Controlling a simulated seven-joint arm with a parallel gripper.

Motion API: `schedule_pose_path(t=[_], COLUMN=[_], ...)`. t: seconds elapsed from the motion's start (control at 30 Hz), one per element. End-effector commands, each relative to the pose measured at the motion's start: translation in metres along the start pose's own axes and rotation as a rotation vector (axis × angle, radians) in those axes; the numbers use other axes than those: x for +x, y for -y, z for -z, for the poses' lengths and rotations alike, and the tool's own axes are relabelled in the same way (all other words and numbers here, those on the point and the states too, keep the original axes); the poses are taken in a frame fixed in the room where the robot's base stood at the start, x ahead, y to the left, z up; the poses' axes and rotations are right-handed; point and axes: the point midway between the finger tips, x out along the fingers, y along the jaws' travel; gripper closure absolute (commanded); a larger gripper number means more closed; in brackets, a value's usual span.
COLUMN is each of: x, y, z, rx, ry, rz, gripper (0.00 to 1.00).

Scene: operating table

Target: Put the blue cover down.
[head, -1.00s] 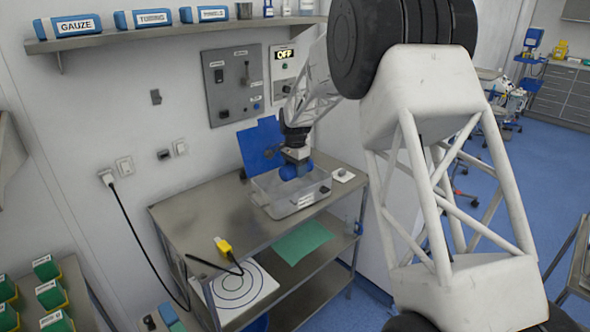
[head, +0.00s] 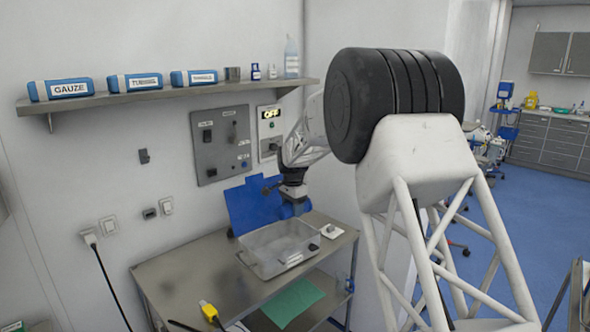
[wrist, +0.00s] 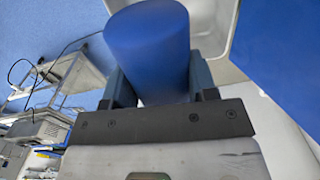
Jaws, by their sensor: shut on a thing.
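My gripper (head: 292,197) is above the back right part of the clear tray, near the wall. It is shut on a smooth blue cylinder-like piece, which I take to be the blue cover (wrist: 148,50). In the wrist view the fingers (wrist: 160,88) press it from both sides, and it hides their tips. In the head view only a small blue part of it shows below the wrist, apart from the tray floor. The clear tray (head: 262,262) stands open on the steel table.
A flat blue panel (head: 250,203) leans upright behind the tray. A switch panel (head: 220,140) and loaded shelf (head: 150,98) are on the wall.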

Motion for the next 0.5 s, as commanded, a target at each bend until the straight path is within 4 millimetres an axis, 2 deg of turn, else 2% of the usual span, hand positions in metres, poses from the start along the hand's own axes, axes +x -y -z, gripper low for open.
schedule_pose_path(t=[0.3,0.5], x=[0.041,0.065], y=[-0.03,-0.053], z=[0.09,0.143], rx=[0.009,0.012], ry=[0.002,0.002], rz=[-0.004,-0.003], gripper=[0.71,0.71])
